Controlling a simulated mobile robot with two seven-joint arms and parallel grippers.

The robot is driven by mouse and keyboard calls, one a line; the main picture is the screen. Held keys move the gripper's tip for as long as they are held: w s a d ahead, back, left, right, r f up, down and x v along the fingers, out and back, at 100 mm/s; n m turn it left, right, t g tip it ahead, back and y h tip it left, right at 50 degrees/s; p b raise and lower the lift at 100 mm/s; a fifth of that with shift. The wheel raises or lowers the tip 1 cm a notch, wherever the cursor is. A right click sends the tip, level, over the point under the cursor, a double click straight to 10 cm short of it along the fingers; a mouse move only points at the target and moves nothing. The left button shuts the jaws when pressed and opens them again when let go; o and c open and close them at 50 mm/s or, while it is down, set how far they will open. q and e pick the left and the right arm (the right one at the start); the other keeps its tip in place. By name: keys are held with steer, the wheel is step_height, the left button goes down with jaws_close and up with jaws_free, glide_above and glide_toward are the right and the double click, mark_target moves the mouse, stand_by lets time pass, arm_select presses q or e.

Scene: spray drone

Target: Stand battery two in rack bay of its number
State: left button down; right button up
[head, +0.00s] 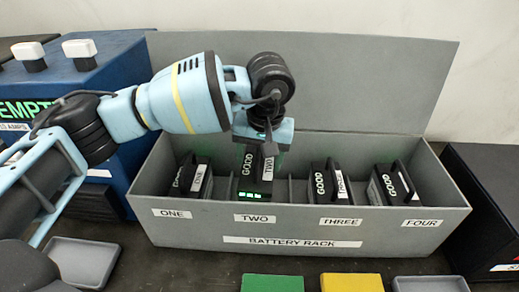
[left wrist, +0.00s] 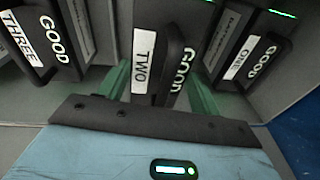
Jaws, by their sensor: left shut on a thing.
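Battery two (head: 257,172) is a dark block with a white TWO label, the word GOOD and green lights. It stands upright in the bay labelled TWO of the grey battery rack (head: 190,226). My left gripper (head: 266,143) comes down from above and is shut on its top handle. In the left wrist view, battery two (left wrist: 144,60) sits between the green fingers of the gripper (left wrist: 160,90). Whether its base rests on the rack floor is hidden. My right gripper is not in view.
Battery one (head: 194,176), battery three (head: 328,182) and another battery (head: 393,184) in bay FOUR stand in the neighbouring bays. The rack's open lid (head: 370,85) rises behind. A blue charger box (head: 110,75) is left; a dark box (head: 490,200) is right. Green (head: 272,284) and yellow (head: 351,283) pads lie in front.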

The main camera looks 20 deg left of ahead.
mark_target(261, 166)
arm_select(q)
steer(key=shift+f, duration=2.1)
steer(key=shift+c, duration=1.4)
jaws_free()
steer(key=shift+f, duration=0.2)
steer(key=r, duration=0.4)
steer(key=d+r, duration=0.1)
steer(key=r, duration=0.3)
steer(key=s+r, duration=0.1)
steer(key=r, duration=0.3)
steer(key=shift+d, duration=0.25)
